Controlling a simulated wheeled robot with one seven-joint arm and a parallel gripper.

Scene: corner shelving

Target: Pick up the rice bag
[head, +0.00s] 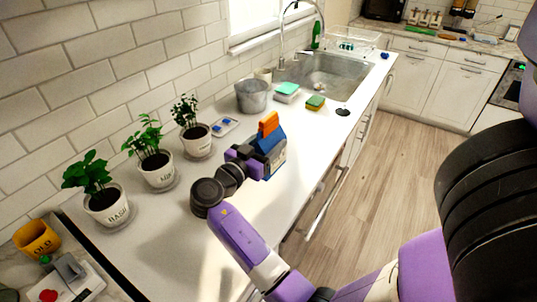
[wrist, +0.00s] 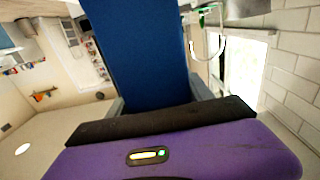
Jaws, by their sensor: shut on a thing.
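The rice bag (head: 272,148) appears as a blue, upright package with an orange piece at its top, at the counter's middle in the head view. My gripper (head: 254,160) comes from the front left and is shut on it, covering its near left side. In the wrist view the bag is a large, plain blue face (wrist: 135,50) close in front of my dark and purple gripper (wrist: 158,100). I cannot tell whether its base touches the counter.
Several potted plants, one of them a basil pot (head: 106,205), line the wall on the left of the white counter (head: 160,240). A grey metal bucket (head: 252,97), a green-topped container (head: 287,92) and a sponge (head: 316,102) stand behind, near the sink (head: 325,75).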

